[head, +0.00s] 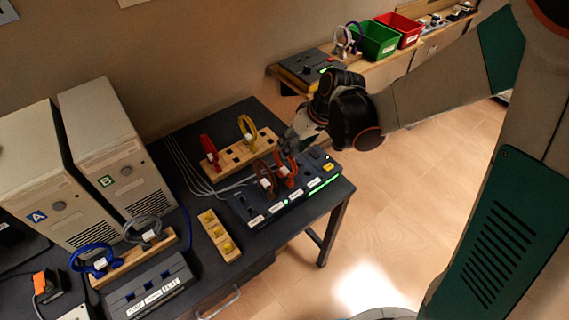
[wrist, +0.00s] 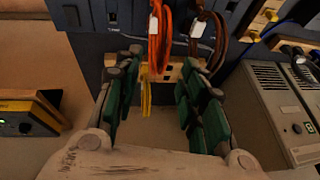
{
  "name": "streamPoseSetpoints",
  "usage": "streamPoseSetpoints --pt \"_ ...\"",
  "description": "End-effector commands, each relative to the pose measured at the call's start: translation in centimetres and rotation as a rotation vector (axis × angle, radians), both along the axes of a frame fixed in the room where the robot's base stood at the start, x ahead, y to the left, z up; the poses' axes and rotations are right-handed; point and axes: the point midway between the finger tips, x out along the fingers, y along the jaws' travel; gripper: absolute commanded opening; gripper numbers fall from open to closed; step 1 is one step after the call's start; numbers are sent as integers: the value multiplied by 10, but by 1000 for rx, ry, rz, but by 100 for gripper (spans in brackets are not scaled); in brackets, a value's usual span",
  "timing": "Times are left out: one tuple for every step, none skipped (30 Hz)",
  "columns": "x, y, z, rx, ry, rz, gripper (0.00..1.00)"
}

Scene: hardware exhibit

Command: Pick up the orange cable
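The orange cable (head: 286,168) is a loop with a white tag, standing in the dark panel with the green light strip on the table. In the wrist view the orange cable (wrist: 154,48) hangs into the upper middle, just beyond the fingertips and roughly between them. A brown cable (head: 264,178) stands close beside it, and it also shows in the wrist view (wrist: 208,36). My gripper (head: 291,136) is just behind the orange cable in the head view. In the wrist view my gripper (wrist: 159,64) is open, with nothing held. Whether a finger touches the cable is unclear.
A wooden rack (head: 238,153) holds a red cable (head: 209,151) and a yellow cable (head: 248,131) near my gripper. A small wooden block (head: 219,236) lies in front. Two beige computer towers (head: 117,146) stand left. Green (head: 376,40) and red (head: 400,29) bins sit on the back shelf.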

Motion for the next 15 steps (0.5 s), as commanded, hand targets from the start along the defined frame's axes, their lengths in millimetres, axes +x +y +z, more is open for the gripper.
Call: streamPoseSetpoints --pt "1 2 -5 0 0 1 38" --pt "2 2 -6 0 0 0 38" --pt "2 3 -8 0 0 0 38" --pt "2 3 -9 0 0 0 38" --pt "2 4 -9 0 0 0 38" --pt "3 5 -11 0 0 1 38" --pt "4 5 -12 0 0 1 38" --pt "5 6 -14 0 0 1 38" --pt "6 8 -18 0 -1 2 38" --pt "8 10 -21 0 -1 2 38" --pt "9 12 -24 0 -1 2 38" --pt "12 14 -29 0 -1 2 38" --pt "14 16 -33 0 -1 2 38" --pt "16 18 -37 0 0 1 38" --pt "17 20 -42 0 0 1 38"
